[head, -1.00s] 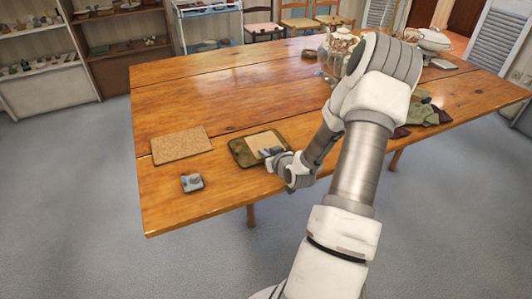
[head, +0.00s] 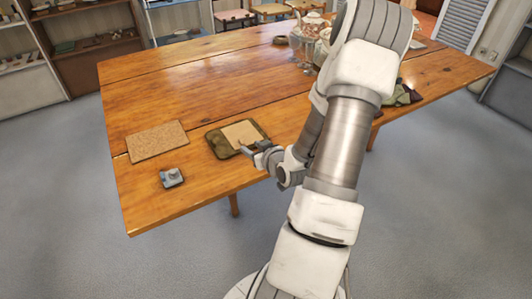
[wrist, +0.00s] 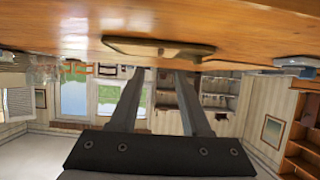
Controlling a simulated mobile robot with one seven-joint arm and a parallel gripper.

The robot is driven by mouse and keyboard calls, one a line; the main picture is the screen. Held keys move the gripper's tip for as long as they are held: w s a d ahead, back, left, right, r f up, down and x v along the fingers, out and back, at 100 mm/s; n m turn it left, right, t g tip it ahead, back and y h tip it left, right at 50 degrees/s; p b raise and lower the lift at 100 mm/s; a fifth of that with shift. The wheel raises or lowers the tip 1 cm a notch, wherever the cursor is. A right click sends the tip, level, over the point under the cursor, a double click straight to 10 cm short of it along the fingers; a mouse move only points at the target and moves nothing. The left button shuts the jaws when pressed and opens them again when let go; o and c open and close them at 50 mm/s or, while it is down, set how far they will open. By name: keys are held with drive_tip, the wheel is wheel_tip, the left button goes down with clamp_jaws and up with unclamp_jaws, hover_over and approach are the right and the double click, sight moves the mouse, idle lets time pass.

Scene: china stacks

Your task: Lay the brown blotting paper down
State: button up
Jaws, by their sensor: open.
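A tan-brown sheet (head: 241,132), which looks like the blotting paper, lies flat on a dark green tray or mat (head: 217,144) near the table's front edge. My gripper (head: 251,148) is at the tray's near right corner, its fingers open and apparently empty. In the wrist view, which is upside down, my open fingers (wrist: 160,73) point towards the tray's edge (wrist: 158,47), with a gap between them. The sheet's top face is hardly visible there. Whether the fingers touch the tray, I cannot tell.
A speckled cork mat (head: 157,141) lies left of the tray on the wooden table (head: 190,85). A small grey-blue object (head: 172,178) sits in front of it. Glassware (head: 303,50) and green cloth (head: 403,95) are further right, partly behind my arm. The table's left middle is clear.

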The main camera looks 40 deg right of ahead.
drive_tip(key=p+v, duration=0.9)
drive_tip(key=v, duration=0.1)
idle(0.7)
